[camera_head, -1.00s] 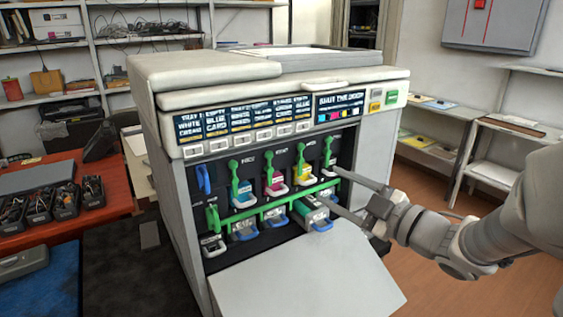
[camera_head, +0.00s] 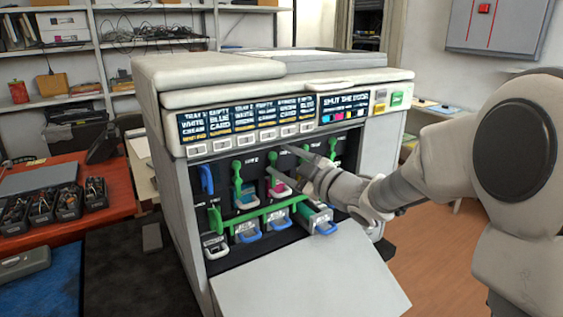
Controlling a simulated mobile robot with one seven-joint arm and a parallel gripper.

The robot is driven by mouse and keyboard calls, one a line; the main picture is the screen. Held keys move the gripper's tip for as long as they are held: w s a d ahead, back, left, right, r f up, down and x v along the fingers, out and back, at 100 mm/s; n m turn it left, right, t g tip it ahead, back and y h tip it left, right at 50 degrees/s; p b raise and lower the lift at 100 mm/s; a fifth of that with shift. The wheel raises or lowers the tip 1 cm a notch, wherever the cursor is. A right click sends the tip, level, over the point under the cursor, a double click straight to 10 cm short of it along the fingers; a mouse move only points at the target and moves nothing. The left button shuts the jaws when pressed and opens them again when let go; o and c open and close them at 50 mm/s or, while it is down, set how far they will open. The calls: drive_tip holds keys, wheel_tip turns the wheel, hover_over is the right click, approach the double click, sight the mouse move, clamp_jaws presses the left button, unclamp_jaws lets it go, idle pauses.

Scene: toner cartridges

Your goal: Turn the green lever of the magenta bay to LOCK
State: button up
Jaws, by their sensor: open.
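The printer's front is open and shows a row of bays with green levers. The magenta bay (camera_head: 281,189) is second from the left in the coloured row, with a pink cartridge face. Its green lever (camera_head: 273,159) stands roughly upright above the pink part. My gripper (camera_head: 278,160) is open, its two fingers pointing left at this lever, one higher and one lower in the picture. I cannot tell whether either finger touches the lever. My fingers and wrist hide part of the magenta bay and most of the yellow bay to its right. Lock markings are too small to read.
The cyan bay's green lever (camera_head: 237,172) is close on the left; the black bay's lever (camera_head: 332,148) is on the right. A green bar (camera_head: 262,213) runs below. A cartridge (camera_head: 316,217) sticks out lower right. The lowered door (camera_head: 310,285) slopes out in front.

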drive_tip(key=shift+w+a, duration=0.25)
drive_tip(key=shift+w, duration=0.05)
